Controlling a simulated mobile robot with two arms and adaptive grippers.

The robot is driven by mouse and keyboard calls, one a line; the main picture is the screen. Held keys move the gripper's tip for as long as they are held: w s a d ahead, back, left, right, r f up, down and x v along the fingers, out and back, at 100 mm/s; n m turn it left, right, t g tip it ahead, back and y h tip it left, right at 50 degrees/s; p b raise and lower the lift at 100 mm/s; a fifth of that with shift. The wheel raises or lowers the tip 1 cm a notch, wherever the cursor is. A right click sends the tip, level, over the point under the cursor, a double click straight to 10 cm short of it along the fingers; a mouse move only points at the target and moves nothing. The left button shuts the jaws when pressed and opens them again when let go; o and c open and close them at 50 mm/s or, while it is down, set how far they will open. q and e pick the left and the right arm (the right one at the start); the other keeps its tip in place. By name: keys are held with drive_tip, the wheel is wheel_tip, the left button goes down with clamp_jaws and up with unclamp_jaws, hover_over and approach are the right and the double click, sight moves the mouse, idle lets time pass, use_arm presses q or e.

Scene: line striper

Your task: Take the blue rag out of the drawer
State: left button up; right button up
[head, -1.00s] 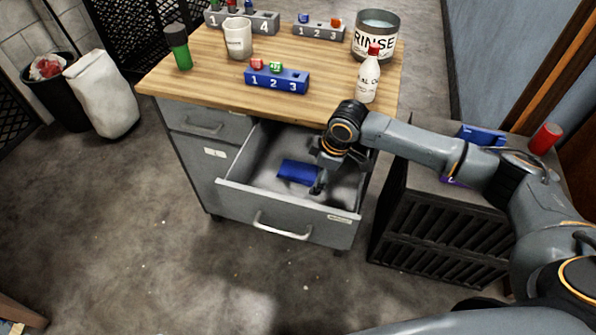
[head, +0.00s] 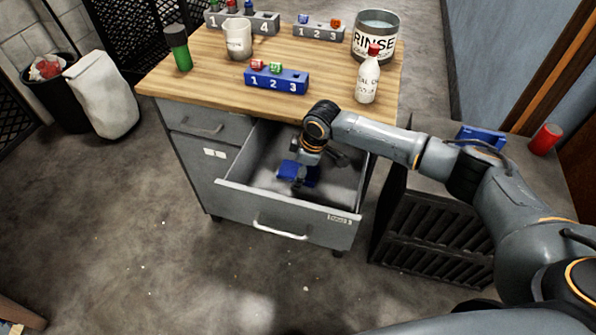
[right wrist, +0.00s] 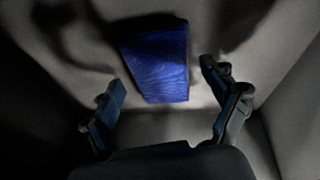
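The blue rag (head: 312,176) lies folded on the floor of the open grey drawer (head: 262,207). In the right wrist view the rag (right wrist: 156,64) is a flat blue rectangle just beyond the fingertips. My right gripper (head: 301,180) is down inside the drawer over the rag and hides part of it in the head view. In the right wrist view the right gripper (right wrist: 160,82) is open and empty, with its fingers spread to either side of the rag's near end. I cannot tell whether it touches the rag. My left gripper is not in view.
The wooden worktop (head: 205,75) above holds a blue numbered block (head: 276,80), a white bottle (head: 368,78), a RINSE pot (head: 375,38), a white cup (head: 238,40) and a green bottle (head: 178,48). A dark slatted cabinet (head: 435,235) stands right of the drawer.

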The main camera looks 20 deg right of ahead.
drive_tip(key=c, duration=0.8)
drive_tip(key=shift+o, duration=0.2)
